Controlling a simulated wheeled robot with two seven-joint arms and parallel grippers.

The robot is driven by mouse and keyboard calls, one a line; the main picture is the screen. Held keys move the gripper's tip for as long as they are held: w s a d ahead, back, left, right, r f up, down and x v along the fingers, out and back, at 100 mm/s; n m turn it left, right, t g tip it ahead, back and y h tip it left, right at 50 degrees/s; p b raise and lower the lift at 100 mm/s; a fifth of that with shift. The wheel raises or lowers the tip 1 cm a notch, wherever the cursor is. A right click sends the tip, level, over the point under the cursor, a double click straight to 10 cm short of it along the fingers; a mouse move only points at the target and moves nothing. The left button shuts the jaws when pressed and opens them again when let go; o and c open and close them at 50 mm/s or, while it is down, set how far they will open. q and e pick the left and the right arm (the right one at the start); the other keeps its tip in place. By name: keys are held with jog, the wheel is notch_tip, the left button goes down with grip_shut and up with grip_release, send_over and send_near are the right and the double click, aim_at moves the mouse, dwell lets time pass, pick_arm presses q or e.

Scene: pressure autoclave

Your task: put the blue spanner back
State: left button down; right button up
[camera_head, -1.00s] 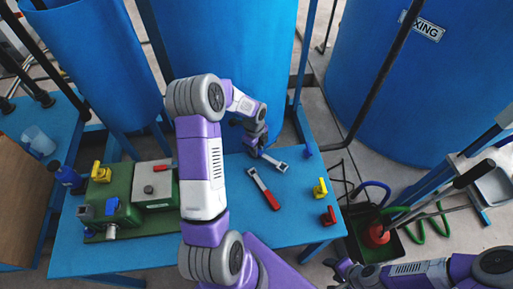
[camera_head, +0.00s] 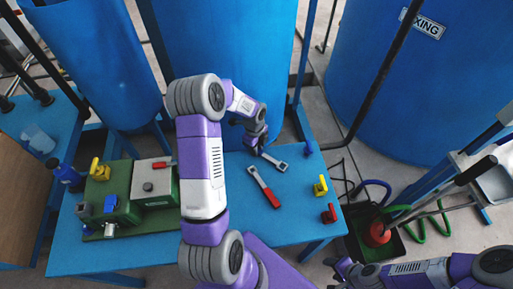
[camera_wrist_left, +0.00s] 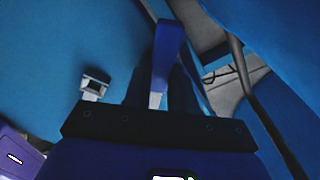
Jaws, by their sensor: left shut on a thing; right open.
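The blue spanner shows its grey head (camera_head: 274,162) just over or on the blue table in the head view. In the left wrist view its blue handle (camera_wrist_left: 168,48) runs between the dark fingers. My left gripper (camera_head: 255,148) is shut on it, pointing down near the table's back edge; its fingertips are hard to see in the head view. My right gripper (camera_head: 343,268) is low at the bottom edge, away from the table, open as far as can be seen.
A red-handled spanner (camera_head: 264,187) lies close in front of the left gripper. Small blue (camera_head: 308,148), yellow (camera_head: 320,187) and red (camera_head: 329,214) pieces line the table's right edge. A green machine (camera_head: 125,208) stands left. A big blue tank (camera_head: 225,50) rises behind.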

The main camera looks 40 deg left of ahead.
pick_arm(q)
jog(key=c, duration=1)
grip_release()
jog(key=shift+s+d+f, duration=0.1)
jog(key=shift+s+f, duration=0.1)
jog(key=shift+f, duration=0.25)
jog(key=shift+o, duration=0.8)
jog(key=shift+s+f, duration=0.1)
jog(key=r, duration=0.3)
jog(key=r+p, duration=0.1)
jog(key=r, duration=0.1)
jog(key=w+r+p, duration=0.1)
jog(key=r, duration=0.2)
jog(key=shift+a+r, duration=0.3)
jog(key=shift+a, duration=0.05)
